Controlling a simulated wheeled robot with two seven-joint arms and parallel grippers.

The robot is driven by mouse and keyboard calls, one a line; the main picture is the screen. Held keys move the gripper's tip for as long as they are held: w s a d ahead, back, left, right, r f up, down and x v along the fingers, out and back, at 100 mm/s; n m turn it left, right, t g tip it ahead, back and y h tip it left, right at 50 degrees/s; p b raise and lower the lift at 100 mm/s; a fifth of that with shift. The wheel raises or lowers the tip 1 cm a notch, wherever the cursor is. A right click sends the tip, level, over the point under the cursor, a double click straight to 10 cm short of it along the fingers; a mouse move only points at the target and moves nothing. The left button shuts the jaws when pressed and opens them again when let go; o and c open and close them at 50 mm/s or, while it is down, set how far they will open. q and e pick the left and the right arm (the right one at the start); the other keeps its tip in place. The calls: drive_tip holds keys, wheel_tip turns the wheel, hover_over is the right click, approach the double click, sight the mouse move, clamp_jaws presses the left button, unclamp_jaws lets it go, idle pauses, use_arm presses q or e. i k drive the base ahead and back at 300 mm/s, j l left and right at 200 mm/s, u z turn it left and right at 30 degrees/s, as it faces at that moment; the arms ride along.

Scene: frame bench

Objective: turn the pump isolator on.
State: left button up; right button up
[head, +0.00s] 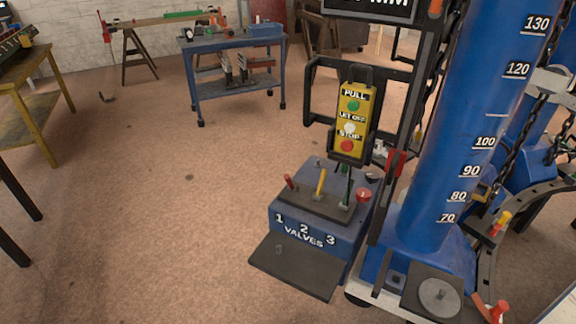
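No part carries a readable pump isolator label, so I cannot tell which one it is. A blue valve box (318,241) marked 1 2 3 VALVES has a red lever (290,182), a yellow lever (321,182) and a green lever (347,187) on top. A red knob (363,195) sits at its right end. A yellow panel (354,118) above has green, white and red buttons marked PULL, LET OFF and STOP. A red handle (496,311) shows at the lower right, cut by the frame edge. Neither gripper is in view.
A large blue column (460,160) with a number scale stands right of the valve box, with chains beside it. A dark flat plate (295,266) juts out in front of the box. A blue trolley (235,88) stands behind. The brown floor to the left is clear.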

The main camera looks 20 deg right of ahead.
sight(362, 196)
drive_tip(key=i+j+u, duration=0.15)
drive_tip(key=i, duration=0.95)
drive_tip(key=i+z, duration=0.2)
drive_tip(key=z, duration=0.2)
drive_tip(key=i+j+z, duration=0.2)
drive_tip(key=z, duration=0.15)
drive_tip(key=i+j+z, duration=0.15)
drive_tip(key=z, duration=0.25)
drive_tip(key=i, duration=0.05)
